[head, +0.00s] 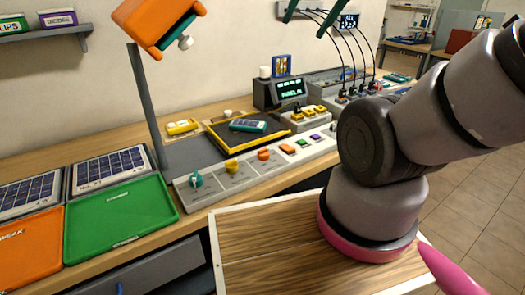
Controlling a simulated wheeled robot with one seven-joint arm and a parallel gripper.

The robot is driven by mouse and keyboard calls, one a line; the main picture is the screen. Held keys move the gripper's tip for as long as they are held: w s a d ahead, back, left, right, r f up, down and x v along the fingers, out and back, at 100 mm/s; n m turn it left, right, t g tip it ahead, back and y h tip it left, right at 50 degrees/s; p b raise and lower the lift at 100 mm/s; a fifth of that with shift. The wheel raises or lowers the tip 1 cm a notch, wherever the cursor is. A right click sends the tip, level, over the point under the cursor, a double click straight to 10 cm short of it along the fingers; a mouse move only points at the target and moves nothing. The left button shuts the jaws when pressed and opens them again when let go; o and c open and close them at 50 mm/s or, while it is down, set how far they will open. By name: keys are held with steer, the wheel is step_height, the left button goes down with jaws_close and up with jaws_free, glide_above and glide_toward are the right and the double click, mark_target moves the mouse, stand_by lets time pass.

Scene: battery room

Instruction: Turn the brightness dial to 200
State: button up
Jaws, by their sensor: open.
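A pale grey control strip (225,190) runs along the front of the bench. It carries a teal dial (196,180), a yellow dial (232,166) and an orange dial (263,154). The labels and scales are too small to read, so I cannot tell which dial is for brightness or its setting. A dark box with a green-lit display (291,88) stands behind; no brightness value is legible on it. My arm fills the right side and runs out of the picture. My gripper is not in view.
An orange lamp head (160,22) on a grey post (146,105) hangs over the bench. Small coloured buttons (302,142) sit right of the dials. A yellow-rimmed tray (250,147) lies behind them. Green (120,220) and orange (30,252) trays lie left. Cabled equipment (360,88) stands farther back.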

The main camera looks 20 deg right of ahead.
steer(key=w+a+f+n+g+h, duration=0.1)
steer(key=w+a+f+n+g, duration=0.1)
steer(key=w+f+n+g, duration=0.45)
steer(key=n+g+h, duration=0.2)
steer(key=n+h, duration=0.1)
steer(key=n, duration=0.3)
glide_above(261, 150)
steer(key=w+a, duration=0.1)
steer(key=w+a+x, duration=0.1)
steer(key=x, duration=0.6)
steer(key=w+a+f+x, duration=0.1)
steer(key=a+x, duration=0.1)
steer(key=x, duration=0.6)
steer(key=f+n, duration=0.1)
steer(key=f, duration=0.5)
steer(key=d+f+n+h, duration=0.1)
steer(key=f, duration=0.5)
steer(key=f+n+h, duration=0.1)
steer(key=f+n, duration=0.1)
steer(key=f, duration=0.4)
steer(key=shift+s+d+g, duration=0.2)
steer(key=shift+d+g, duration=0.05)
jaws_close()
